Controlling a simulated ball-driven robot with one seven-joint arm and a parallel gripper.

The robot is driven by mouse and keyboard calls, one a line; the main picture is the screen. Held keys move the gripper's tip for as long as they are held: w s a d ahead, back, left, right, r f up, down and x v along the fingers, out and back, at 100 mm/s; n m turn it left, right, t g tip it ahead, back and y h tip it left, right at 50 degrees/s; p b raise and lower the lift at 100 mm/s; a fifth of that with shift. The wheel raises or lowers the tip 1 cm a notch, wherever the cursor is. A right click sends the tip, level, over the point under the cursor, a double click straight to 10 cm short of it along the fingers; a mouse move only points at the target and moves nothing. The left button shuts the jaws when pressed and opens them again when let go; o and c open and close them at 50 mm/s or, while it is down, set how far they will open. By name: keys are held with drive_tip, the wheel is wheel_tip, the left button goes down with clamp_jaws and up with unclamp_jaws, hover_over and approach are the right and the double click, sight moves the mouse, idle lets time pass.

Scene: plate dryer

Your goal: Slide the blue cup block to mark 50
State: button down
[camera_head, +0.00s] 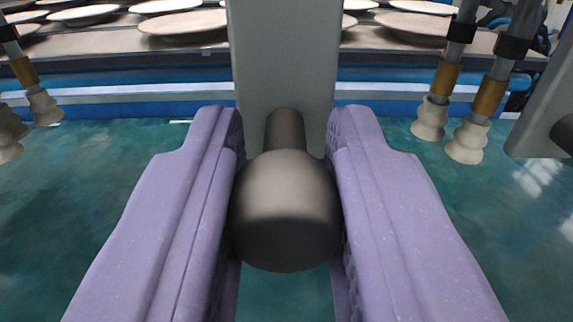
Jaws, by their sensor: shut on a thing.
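My gripper (287,205) fills the lower middle of the head camera view. Its two purple fingers are shut on a dark grey round knob (286,215), one finger on each side. The knob's short stem joins a flat grey upright plate (284,60) behind it. I cannot tell whether this plate belongs to the blue cup block. No blue block and no mark 50 can be made out. Pale suction cups on brass and grey rods hang at the left (43,105) and at the right (467,140).
A conveyor (110,42) with several pale plates (183,26) runs across the back, with a blue rail (150,107) along its front. Another grey plate with a dark knob (545,110) stands at the right edge. The green floor (60,230) is clear at lower left.

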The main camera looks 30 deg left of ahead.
drive_tip(key=s+a, duration=0.2)
drive_tip(key=a, duration=0.1)
drive_tip(key=shift+s+a, duration=0.2)
drive_tip(key=shift+a, duration=0.1)
drive_tip(key=c, duration=0.9)
unclamp_jaws()
drive_tip(key=p+v, duration=0.1)
drive_tip(key=v, duration=0.6)
drive_tip(key=shift+s+d+f, duration=0.1)
drive_tip(key=shift+s+d, duration=0.2)
